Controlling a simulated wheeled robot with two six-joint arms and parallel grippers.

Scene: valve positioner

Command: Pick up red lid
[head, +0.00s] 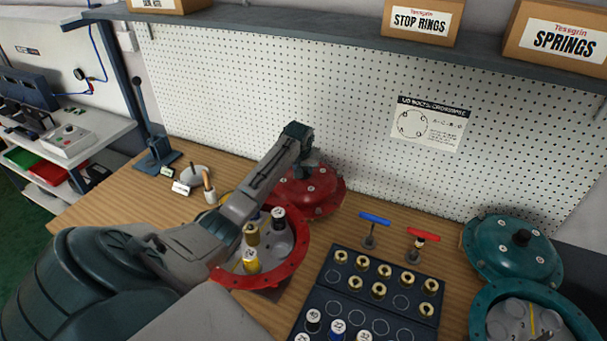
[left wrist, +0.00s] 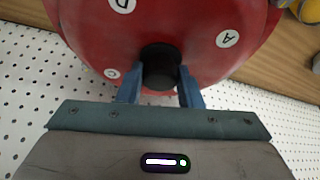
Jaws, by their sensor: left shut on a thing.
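The red lid (head: 318,195) is a domed disc with white lettered labels. In the head view it is behind the red open housing (head: 296,262), against the pegboard side of the bench. My left gripper (head: 303,168) is over the lid's middle. In the left wrist view the gripper (left wrist: 160,88) is shut on the lid's black knob (left wrist: 161,62), with one blue finger on each side, and the red lid (left wrist: 190,30) fills the top. Whether the lid touches the bench is unclear. My right gripper is not in view.
The red housing holds several yellow and dark numbered parts. A dark tray (head: 385,262) of brass rings and numbered pieces lies to its right, below blue-handled (head: 374,218) and red-handled (head: 422,234) tools. A teal lid (head: 513,250) and teal housing (head: 540,290) stand far right. The pegboard (head: 350,120) closes off the back.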

